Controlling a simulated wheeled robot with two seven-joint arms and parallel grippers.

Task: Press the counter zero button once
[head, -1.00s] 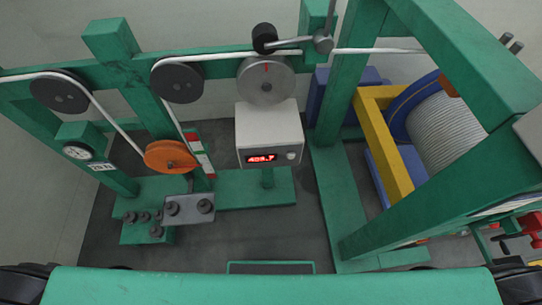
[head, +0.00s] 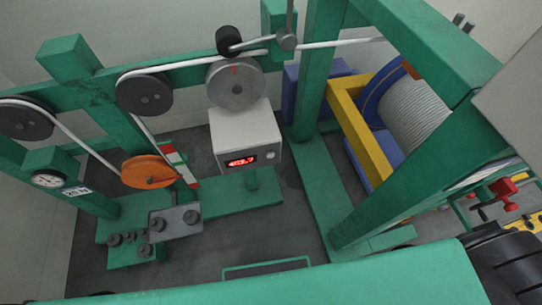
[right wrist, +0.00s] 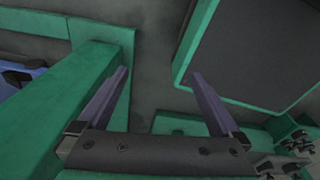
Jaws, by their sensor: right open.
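The counter is a pale box (head: 246,136) on a green post, below a grey measuring wheel (head: 236,83). Its red lit display (head: 241,162) is on the front face, with digits too small to read surely. A small round pale button (head: 270,156) sits to the right of the display. My right gripper (right wrist: 162,82) is open and empty in the right wrist view, its two fingers apart above the dark floor beside a green beam. The counter is not in that view. In the head view neither gripper's fingers show; a dark part of my right arm is at the lower right.
A wide green beam (head: 300,285) crosses the bottom of the head view. A green frame post (head: 318,70) and a yellow bar (head: 360,135) stand right of the counter. An orange pulley (head: 150,172) and weights (head: 174,219) are to its left.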

